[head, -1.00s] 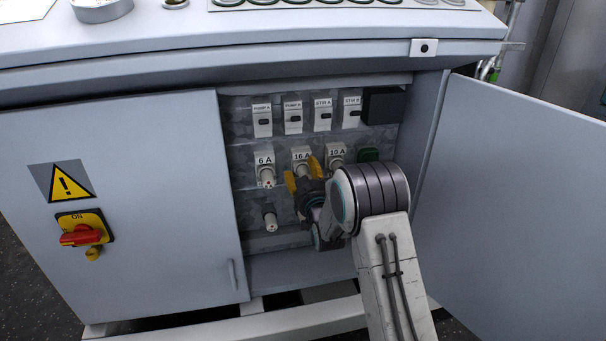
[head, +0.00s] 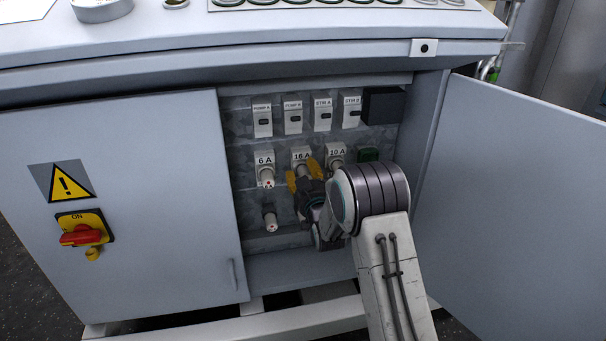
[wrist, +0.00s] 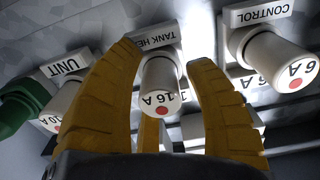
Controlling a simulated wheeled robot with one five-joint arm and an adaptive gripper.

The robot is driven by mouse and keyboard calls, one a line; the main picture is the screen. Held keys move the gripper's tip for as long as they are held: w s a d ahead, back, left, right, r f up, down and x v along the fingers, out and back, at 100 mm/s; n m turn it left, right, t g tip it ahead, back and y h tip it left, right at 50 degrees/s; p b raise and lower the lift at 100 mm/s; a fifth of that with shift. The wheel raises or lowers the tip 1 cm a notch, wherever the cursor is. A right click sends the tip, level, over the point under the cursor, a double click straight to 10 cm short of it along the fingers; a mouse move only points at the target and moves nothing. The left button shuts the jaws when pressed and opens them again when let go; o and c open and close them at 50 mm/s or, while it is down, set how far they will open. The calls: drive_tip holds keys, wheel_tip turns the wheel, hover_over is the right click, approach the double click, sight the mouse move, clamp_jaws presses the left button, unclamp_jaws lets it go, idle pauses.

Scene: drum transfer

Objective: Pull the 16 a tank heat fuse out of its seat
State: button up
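The 16 A tank heat fuse (head: 302,168) is a white cylinder in the middle of the fuse row, in its seat (head: 300,151) under the 16 A label. In the wrist view the fuse (wrist: 161,84) points at the camera, with a red dot on its end. My gripper (head: 303,174) has yellow fingers, one on each side of the fuse. In the wrist view the gripper (wrist: 165,62) is open around it, with narrow gaps showing beside the fuse. The fuse's lower part is partly hidden by the gripper in the head view.
The 6 A fuse (head: 266,175) and the 10 A fuse (head: 336,160) flank it closely. A spare-looking white fuse (head: 270,217) sits below left. A green piece (head: 368,154) is at the right. The open cabinet door (head: 520,200) stands right of my arm.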

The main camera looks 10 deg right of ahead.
clamp_jaws()
drive_tip(key=shift+s, duration=0.1)
idle(0.3)
drive_tip(key=shift+s, duration=2.75)
drive_tip(key=shift+s, duration=0.15)
